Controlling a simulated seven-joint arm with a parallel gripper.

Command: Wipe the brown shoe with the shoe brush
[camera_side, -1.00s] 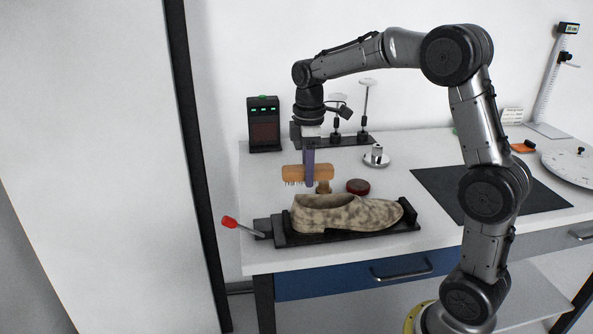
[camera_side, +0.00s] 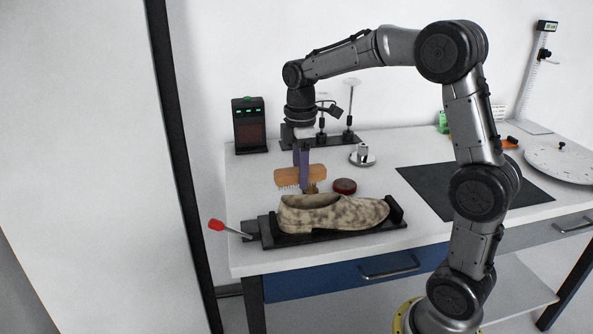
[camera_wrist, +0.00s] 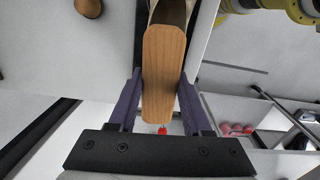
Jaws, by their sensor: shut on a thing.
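The shoe (camera_side: 345,212) has mottled beige and grey-brown patches and lies sideways on a black holder (camera_side: 290,239) on the bench. The shoe brush (camera_side: 287,176) has a light wooden back and pale bristles that point down. My gripper (camera_side: 302,164) is shut on the wooden back with its purple fingers. It holds the brush over the left end of the shoe; a small gap shows under the bristles. In the wrist view, the fingers (camera_wrist: 160,80) flank the brush back (camera_wrist: 164,55), and part of the shoe (camera_wrist: 172,8) shows beyond it. The bristles are hidden there.
A red-tipped lever (camera_side: 217,225) sticks out left. A black box (camera_side: 250,125) and a rack (camera_side: 320,142) stand at the back. A dark mat (camera_side: 425,185) lies right.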

